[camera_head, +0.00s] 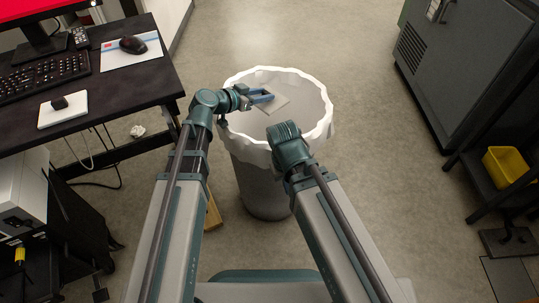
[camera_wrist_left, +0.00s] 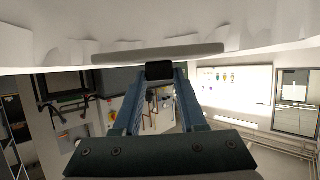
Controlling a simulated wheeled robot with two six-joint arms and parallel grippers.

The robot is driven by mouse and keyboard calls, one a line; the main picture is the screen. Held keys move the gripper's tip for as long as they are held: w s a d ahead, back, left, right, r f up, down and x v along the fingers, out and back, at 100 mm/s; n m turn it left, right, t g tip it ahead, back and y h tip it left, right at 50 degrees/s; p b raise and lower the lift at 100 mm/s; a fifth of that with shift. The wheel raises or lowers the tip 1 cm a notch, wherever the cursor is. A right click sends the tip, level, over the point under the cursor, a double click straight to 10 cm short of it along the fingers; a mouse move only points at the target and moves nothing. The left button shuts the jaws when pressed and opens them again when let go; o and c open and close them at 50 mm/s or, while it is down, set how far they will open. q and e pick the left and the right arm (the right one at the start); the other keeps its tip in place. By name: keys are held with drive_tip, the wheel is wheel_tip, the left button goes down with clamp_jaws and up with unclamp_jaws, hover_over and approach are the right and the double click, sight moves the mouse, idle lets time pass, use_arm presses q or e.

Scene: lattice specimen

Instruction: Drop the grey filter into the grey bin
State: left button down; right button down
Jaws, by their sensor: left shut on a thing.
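The grey bin (camera_head: 262,185) stands on the floor in front of me with a white liner (camera_head: 231,78) folded over its rim. My left gripper (camera_head: 268,97) is over the bin's mouth, shut on the grey filter (camera_head: 277,105), a thin flat square plate. In the left wrist view the filter (camera_wrist_left: 190,50) shows edge-on as a grey bar at the tips of my left gripper (camera_wrist_left: 160,72). The white liner (camera_wrist_left: 60,30) fills the top of that view. My right arm ends at the bin's near right rim; its gripper fingers are hidden.
A black desk (camera_head: 105,108) with a keyboard (camera_head: 45,72) and a mouse (camera_head: 133,45) is at the left. A dark grey cabinet (camera_head: 455,60) and a shelf with a yellow container (camera_head: 508,165) are at the right. The floor behind the bin is clear.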

use_arm(q)
drive_tip(key=shift+c, duration=1.9)
unclamp_jaws()
drive_tip(key=p+v, duration=0.5)
drive_tip(key=v, duration=0.9)
drive_tip(key=shift+w, duration=0.1)
